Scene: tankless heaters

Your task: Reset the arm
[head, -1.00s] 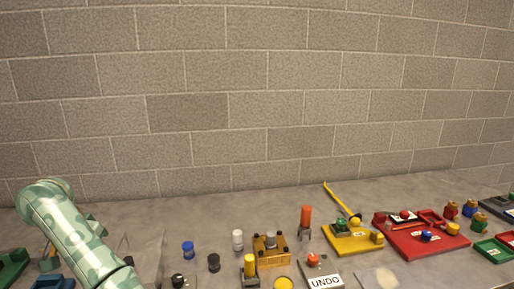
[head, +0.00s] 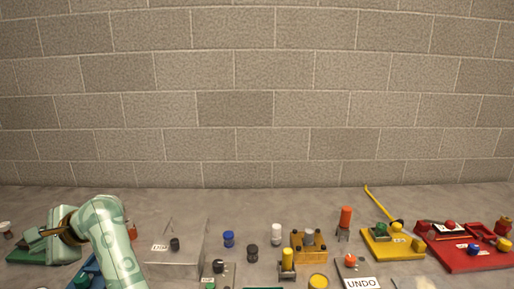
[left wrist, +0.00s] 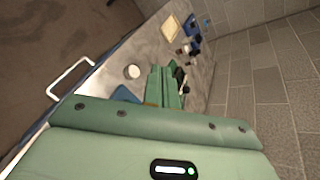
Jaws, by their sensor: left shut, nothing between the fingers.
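My left arm (head: 112,240) comes in at the lower left of the head view, rises to an elbow and bends left. My left gripper (head: 37,241) is at the far left, above the green tray area, and points left. In the left wrist view its green fingers (left wrist: 165,82) lie close together, shut, with nothing seen between them. The worktop lies beyond them. My right arm and gripper are not in view.
A clear box (head: 178,245) stands right of my arm. Blue (head: 229,239) and white (head: 276,234) knobs, an UNDO block (head: 361,283), a yellow base (head: 393,243) and a red tray (head: 470,255) spread rightward. A block wall (head: 260,100) stands behind.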

